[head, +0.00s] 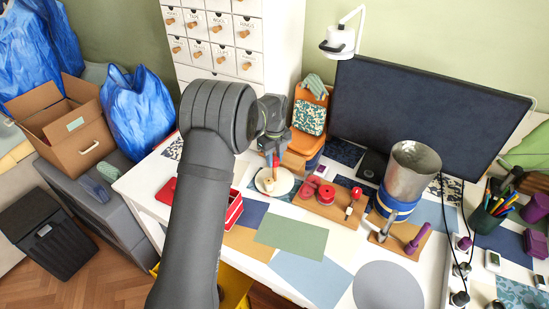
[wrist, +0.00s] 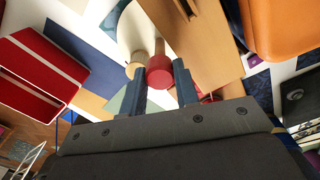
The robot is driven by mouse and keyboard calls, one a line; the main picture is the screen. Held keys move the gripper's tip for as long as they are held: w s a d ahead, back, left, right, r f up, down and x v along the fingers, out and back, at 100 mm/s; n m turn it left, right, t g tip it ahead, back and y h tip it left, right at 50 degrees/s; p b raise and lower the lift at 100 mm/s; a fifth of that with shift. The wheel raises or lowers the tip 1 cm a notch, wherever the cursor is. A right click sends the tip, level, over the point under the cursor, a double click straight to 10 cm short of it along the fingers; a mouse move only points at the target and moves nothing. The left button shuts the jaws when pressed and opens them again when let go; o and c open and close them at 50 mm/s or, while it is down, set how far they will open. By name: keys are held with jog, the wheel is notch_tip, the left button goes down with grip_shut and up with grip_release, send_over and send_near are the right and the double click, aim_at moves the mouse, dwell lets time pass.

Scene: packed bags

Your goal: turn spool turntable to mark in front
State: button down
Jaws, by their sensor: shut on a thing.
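The spool turntable (head: 285,186) is a round cream disc on the white table, below my gripper in the head view. My gripper (head: 275,157) points down over the disc. In the wrist view its fingers (wrist: 160,72) are on either side of a red-ended wooden post (wrist: 160,75), shut on it. The front mark is not clearly visible.
A wooden board with red items (head: 323,198) lies close right of the turntable. A red box (head: 235,209) stands at the left front. A metal pot (head: 412,168) and a monitor (head: 430,120) stand to the right. Flat coloured sheets (head: 291,234) cover the front.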

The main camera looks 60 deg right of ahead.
jog(key=shift+m, duration=0.6)
jog(key=c, duration=1.1)
grip_release()
jog(key=shift+r, duration=0.1)
notch_tip(320, 180, up, 17)
jog(key=shift+r, duration=0.15)
notch_tip(320, 180, down, 18)
jog(key=shift+r, duration=0.25)
